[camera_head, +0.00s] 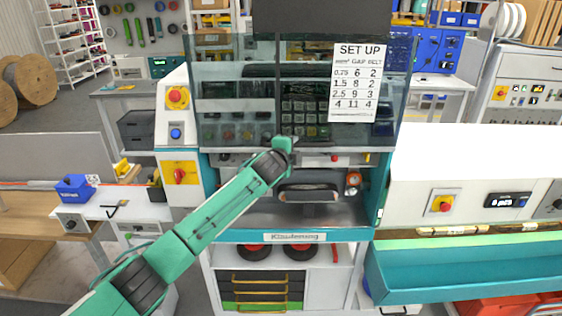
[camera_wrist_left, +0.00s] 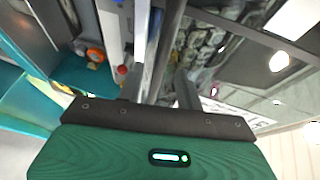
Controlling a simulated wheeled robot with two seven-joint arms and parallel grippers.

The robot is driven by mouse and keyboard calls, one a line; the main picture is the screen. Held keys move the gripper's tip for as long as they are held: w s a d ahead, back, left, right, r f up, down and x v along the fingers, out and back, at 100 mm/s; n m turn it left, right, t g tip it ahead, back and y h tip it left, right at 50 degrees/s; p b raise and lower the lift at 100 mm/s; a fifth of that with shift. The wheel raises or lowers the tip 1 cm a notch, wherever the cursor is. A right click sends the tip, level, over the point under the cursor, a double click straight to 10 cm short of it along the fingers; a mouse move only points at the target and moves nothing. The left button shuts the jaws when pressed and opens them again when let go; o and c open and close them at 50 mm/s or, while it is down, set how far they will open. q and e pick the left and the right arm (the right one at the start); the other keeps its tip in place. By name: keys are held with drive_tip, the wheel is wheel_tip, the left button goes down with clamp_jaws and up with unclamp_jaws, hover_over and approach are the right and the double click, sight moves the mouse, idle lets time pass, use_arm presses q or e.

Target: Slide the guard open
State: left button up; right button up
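The guard (camera_head: 230,82) is a tinted see-through panel across the front of the machine, with a white SET UP sheet (camera_head: 357,82) on its right part. A dark upright bar (camera_head: 278,85) runs down the guard's middle. My left gripper (camera_head: 284,146) is at the bar's lower end, its fingers mostly hidden by the wrist in the head view. In the left wrist view, the fingers (camera_wrist_left: 158,88) are spread apart, with a dark bar (camera_wrist_left: 170,35) running between them. Gaps appear beside the bar; contact is hard to tell. My right gripper is not in view.
The machine's left post carries a red stop button (camera_head: 178,97) and a red-yellow switch (camera_head: 180,174). A white cabinet with a teal trough (camera_head: 465,272) stands close on the right. A workbench with a blue bin (camera_head: 74,188) is at the left.

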use_arm(q)
drive_tip(key=b+v, duration=0.3)
drive_tip(key=v, duration=0.7)
drive_tip(key=shift+b, duration=0.4)
drive_tip(key=shift+s+f, duration=0.1)
